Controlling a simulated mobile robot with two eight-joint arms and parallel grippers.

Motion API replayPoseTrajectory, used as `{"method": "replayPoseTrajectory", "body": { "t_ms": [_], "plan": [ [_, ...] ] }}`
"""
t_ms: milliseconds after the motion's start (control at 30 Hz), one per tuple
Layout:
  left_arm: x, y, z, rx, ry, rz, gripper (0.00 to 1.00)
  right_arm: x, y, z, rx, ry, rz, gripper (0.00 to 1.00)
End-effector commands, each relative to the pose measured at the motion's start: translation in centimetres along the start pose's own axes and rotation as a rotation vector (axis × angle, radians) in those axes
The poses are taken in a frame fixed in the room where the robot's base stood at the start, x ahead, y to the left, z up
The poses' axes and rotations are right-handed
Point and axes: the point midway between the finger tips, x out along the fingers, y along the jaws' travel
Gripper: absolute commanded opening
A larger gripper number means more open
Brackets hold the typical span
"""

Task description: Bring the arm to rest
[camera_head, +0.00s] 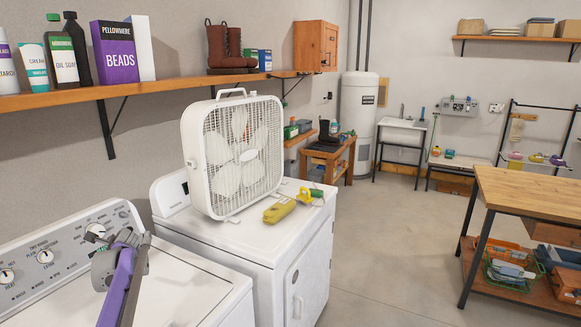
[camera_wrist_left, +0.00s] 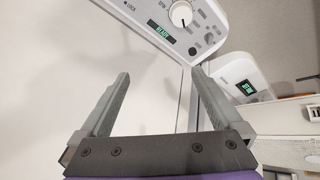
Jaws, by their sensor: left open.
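My left gripper (camera_head: 117,241) is over the washing machine's control panel, seen at the lower left of the head view. In the left wrist view its two grey fingers (camera_wrist_left: 158,78) stand wide apart with nothing between them. The wrist view shows the white washer top beneath and the panel with its knob and green display ahead. My right gripper is in neither view.
The washer (camera_head: 200,285) is beside a dryer (camera_head: 290,255) that bears a white fan (camera_head: 232,150) and a yellow object (camera_head: 279,211). A loaded shelf (camera_head: 150,92) runs above. A workbench (camera_head: 530,190) stands right; the floor (camera_head: 390,250) between is clear.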

Motion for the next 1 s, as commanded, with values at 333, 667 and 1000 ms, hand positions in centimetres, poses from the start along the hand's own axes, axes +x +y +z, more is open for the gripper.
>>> {"method": "replayPoseTrajectory", "body": {
  "t_ms": [333, 667, 1000],
  "plan": [
    [-11.5, 3.5, -4.1, -0.393, 0.130, 0.095, 1.00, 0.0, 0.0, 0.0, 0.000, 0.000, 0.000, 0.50],
    [-25.9, 14.5, -9.5, -0.892, 0.265, 0.313, 1.00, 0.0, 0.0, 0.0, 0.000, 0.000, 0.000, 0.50],
    [-37.5, 31.1, -15.3, -1.337, 0.324, 0.635, 1.00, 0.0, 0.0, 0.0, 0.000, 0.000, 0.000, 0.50]
  ]
}}
